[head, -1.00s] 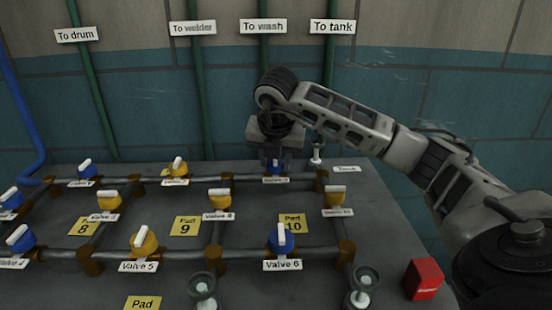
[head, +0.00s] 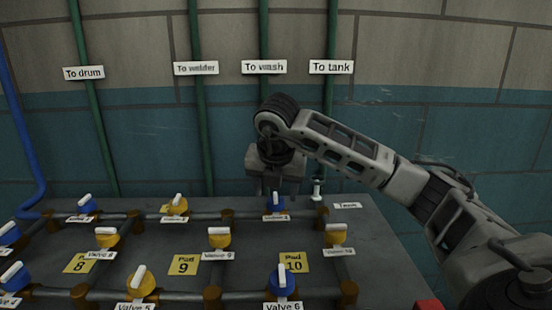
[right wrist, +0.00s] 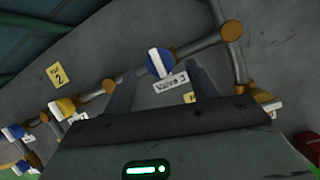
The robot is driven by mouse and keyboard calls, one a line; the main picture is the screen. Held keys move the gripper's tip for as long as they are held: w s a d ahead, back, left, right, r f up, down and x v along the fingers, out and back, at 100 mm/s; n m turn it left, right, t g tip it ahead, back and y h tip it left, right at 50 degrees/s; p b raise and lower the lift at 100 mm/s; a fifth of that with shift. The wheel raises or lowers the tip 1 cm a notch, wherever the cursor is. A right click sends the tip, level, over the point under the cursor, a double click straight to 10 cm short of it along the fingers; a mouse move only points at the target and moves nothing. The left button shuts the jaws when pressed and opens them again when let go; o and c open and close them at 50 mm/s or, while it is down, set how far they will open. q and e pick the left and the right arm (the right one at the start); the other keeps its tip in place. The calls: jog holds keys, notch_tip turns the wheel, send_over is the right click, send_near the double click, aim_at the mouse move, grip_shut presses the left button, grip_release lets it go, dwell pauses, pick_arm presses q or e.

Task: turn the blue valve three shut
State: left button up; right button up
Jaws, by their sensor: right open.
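Blue valve three (right wrist: 160,62), with a white bar handle and a "Valve 3" label, shows in the right wrist view just beyond and between my fingertips. Its bar stands across the pipe. In the head view this valve (head: 275,205) sits on the back pipe, below the "To wash" sign. My right gripper (head: 272,192) hangs over it, pointing down, and partly hides it. In the right wrist view my right gripper (right wrist: 158,78) is open, with its two fingers apart and nothing held. My left gripper is out of view.
Other valves stand close by on the pipe grid, including a yellow one (head: 176,205) to the left, a yellow one (head: 335,236) in front right and blue Valve 6 (head: 282,280). A small glass-like fitting (head: 317,192) stands just right of the gripper. The wall rises behind.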

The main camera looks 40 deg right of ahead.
pick_arm(q)
jog(key=p, duration=0.2)
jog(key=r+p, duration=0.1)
jog(key=p, duration=0.1)
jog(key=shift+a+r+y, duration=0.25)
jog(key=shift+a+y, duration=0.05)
pick_arm(e)
jog(key=v, duration=1.3)
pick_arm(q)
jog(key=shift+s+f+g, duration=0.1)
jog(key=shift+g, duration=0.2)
